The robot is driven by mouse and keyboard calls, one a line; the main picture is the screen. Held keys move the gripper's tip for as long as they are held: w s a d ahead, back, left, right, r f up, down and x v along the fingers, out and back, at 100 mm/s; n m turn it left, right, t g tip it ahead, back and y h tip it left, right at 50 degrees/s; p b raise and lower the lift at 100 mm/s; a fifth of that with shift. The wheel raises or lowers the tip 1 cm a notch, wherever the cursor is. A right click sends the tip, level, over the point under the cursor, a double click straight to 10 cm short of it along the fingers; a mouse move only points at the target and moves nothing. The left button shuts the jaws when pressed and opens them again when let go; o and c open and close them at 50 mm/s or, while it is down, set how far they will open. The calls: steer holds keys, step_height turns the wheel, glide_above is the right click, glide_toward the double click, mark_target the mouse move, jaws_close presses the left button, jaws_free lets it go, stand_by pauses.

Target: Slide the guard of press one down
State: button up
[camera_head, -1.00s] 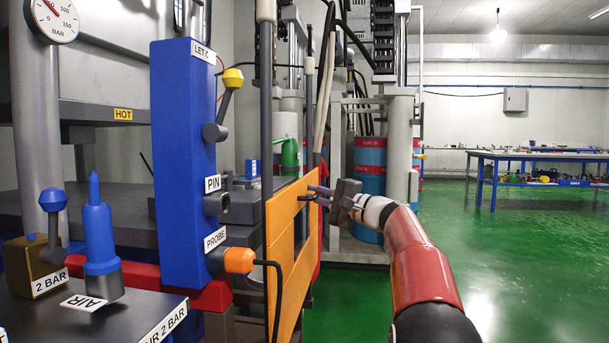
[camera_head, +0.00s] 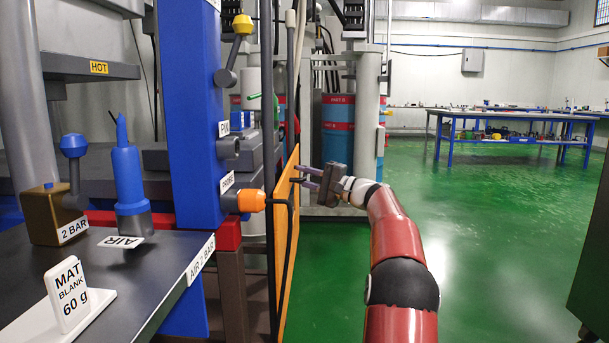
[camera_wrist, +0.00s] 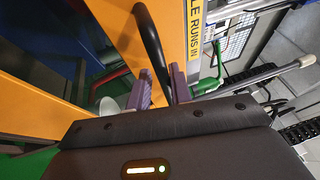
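The orange guard panel (camera_head: 286,255) hangs on dark vertical rods at the press, seen nearly edge-on in the head view. In the wrist view its orange face (camera_wrist: 107,22) fills the upper left. A black bar handle (camera_wrist: 150,40) stands out from it. My gripper (camera_head: 296,180) is at the guard's right side, near its upper part. In the wrist view my gripper (camera_wrist: 160,84) has its two purple fingers apart, with the handle running between them. I see no firm contact on both sides. The handle's lower end is hidden behind my gripper body.
A blue column (camera_head: 188,120) with an orange probe knob (camera_head: 250,200) stands left of the guard. A dark bench with a blank-mat sign (camera_head: 72,295) is at the front left. Drums (camera_head: 338,140) stand behind. Green floor (camera_head: 480,240) is clear to the right.

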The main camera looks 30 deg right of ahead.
stand_by(0.5)
steer(key=shift+d, duration=0.15)
steer(key=v, duration=0.7)
steer(key=shift+s, duration=0.3)
steer(key=shift+d, duration=0.15)
